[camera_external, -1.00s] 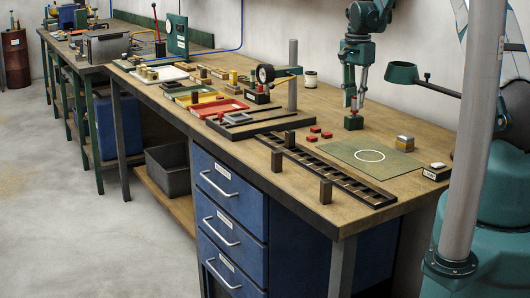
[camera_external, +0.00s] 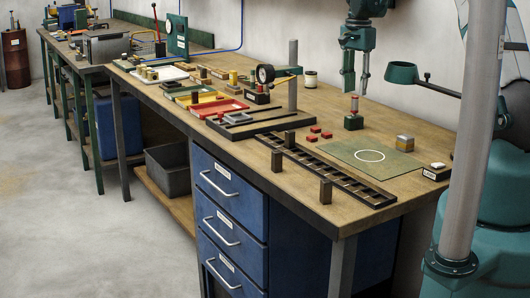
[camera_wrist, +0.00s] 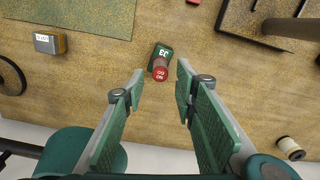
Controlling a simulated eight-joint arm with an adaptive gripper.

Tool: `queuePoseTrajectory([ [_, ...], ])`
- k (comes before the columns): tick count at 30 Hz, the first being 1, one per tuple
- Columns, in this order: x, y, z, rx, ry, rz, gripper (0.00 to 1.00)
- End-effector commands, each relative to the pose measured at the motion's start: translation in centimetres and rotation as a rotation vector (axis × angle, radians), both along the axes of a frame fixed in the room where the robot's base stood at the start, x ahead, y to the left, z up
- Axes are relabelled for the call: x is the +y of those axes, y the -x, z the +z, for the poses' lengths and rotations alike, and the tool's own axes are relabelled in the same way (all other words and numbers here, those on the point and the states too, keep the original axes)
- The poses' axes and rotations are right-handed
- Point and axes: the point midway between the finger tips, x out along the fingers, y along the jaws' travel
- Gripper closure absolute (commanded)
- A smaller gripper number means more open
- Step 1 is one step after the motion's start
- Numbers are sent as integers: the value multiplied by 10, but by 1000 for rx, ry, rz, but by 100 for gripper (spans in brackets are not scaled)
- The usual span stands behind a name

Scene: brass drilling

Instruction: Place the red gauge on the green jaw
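My gripper (camera_external: 355,90) is above and behind the gauge. In the wrist view my gripper (camera_wrist: 160,78) shows its two fingers spread wide, with nothing between them and clear of the gauge.
Small red blocks (camera_external: 313,130) lie left of the jaw. A dial stand with a post (camera_external: 293,80) stands further left.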

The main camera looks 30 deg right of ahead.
Motion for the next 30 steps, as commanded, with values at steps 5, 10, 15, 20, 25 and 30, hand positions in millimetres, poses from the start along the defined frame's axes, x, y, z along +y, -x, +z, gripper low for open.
queuePoseTrajectory([
  [5, 0, 0, 31, 0, 0, 0, 71],
  [10, 0, 1, 54, 0, 0, 0, 71],
  [15, 0, 0, 69, 0, 0, 0, 71],
  [20, 0, 0, 74, 0, 0, 0, 71],
  [25, 0, 0, 74, 0, 0, 0, 71],
  [30, 0, 0, 74, 0, 0, 0, 71],
])
